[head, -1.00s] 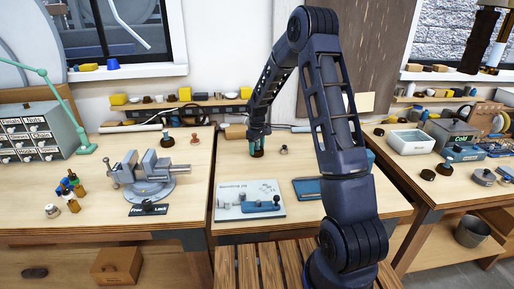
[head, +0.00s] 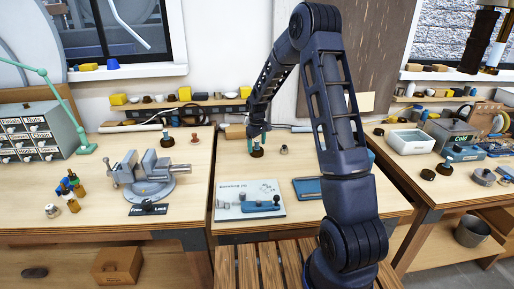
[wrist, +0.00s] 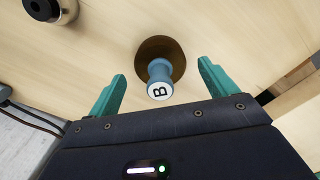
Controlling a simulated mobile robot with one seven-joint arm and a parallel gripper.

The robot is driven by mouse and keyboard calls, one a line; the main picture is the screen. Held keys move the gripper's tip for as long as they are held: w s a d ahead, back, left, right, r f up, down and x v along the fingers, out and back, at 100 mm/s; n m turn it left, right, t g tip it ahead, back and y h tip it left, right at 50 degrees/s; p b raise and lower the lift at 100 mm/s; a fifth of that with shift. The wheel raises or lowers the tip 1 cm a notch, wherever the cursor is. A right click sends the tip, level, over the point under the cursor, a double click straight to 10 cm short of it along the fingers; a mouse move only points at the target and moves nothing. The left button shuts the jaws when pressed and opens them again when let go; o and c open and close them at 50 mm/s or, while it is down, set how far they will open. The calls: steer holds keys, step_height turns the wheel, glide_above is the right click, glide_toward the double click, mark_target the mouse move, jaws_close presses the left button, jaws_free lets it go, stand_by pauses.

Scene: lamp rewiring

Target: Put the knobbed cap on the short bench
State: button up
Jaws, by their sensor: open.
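The knobbed cap (head: 257,154) stands upright on the middle bench, the shorter top between two others, which I take as the short bench (head: 300,220). It has a round brown base and, in the wrist view, a blue knob marked "B" (wrist: 159,80). My gripper (head: 256,142) is just above it at the back of this bench. In the wrist view my gripper's teal fingers (wrist: 163,90) are spread wide, one on each side of the knob, with clear gaps. Nothing is held.
A small grey-topped piece (head: 284,149) stands right of the cap. A printed sheet (head: 235,211) and a blue tray (head: 306,188) lie nearer the front. A vise (head: 150,180) is on the left bench. A shelf (head: 205,109) with small items runs behind.

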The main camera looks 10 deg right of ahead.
mark_target(257, 141)
step_height(257, 141, up, 10)
steer(key=shift+f, duration=0.1)
steer(key=shift+s+d+r, duration=0.15)
steer(key=shift+r, duration=0.4)
steer(key=s+d+r+m+t, duration=0.1)
steer(key=s+d+r+m, duration=0.1)
steer(key=s+d+r, duration=0.5)
steer(key=s+d+r+m+t, duration=0.1)
steer(key=s+d+r+m, duration=0.15)
steer(key=s+r, duration=0.8)
steer(key=s+d+m+t, duration=0.1)
steer(key=s+d+m, duration=0.1)
steer(key=s, duration=1)
steer(key=s+d+m+t, duration=0.1)
steer(key=s+d, duration=0.3)
steer(key=s, duration=0.8)
steer(key=shift+s+d+f+m+t, duration=0.15)
steer(key=shift+d+f+m+t, duration=0.2)
steer(key=shift+m, duration=0.4)
